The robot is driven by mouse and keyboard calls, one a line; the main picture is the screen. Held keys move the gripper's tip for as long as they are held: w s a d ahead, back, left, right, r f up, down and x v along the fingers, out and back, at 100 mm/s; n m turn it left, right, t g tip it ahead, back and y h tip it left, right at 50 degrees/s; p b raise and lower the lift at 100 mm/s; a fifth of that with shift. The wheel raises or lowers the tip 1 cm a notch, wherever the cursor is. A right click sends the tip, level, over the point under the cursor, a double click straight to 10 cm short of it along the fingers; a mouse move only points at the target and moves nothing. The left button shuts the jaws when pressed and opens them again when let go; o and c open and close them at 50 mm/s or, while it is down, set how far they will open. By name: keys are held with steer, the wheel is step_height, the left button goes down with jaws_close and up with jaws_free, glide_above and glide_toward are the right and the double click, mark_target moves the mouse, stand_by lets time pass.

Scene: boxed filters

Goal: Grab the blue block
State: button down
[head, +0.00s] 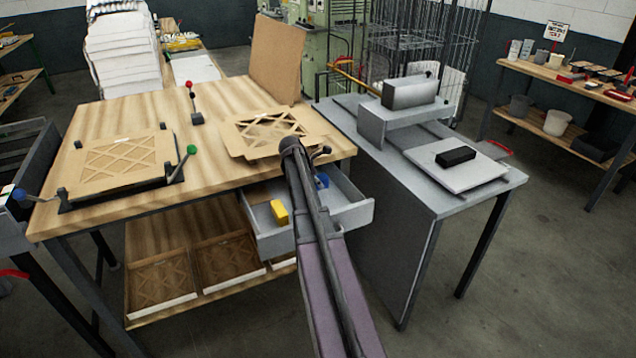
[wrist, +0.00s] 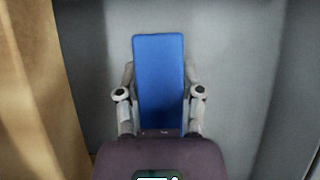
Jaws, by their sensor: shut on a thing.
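The blue block (wrist: 160,75) stands out in the middle of the wrist view, between the two fingers of my gripper (wrist: 160,98). The fingers touch its left and right sides, and my gripper is shut on it. In the head view a small part of the blue block (head: 322,181) shows beside my arm, inside the open drawer (head: 355,212). My arm hides most of my gripper and the rest of the block there. The wrist view shows grey drawer surface behind the block; I cannot tell whether the block touches the drawer floor.
A yellow block (head: 279,212) lies in the drawer to the left of my arm. The wooden table (head: 225,100) above holds cardboard filter pieces (head: 270,132) near the drawer. A grey bench (head: 425,180) stands close on the right. Wood edges the wrist view's left side.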

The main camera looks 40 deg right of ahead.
mark_target(323, 176)
steer(key=shift+r+p, duration=2.25)
steer(key=shift+r, duration=0.4)
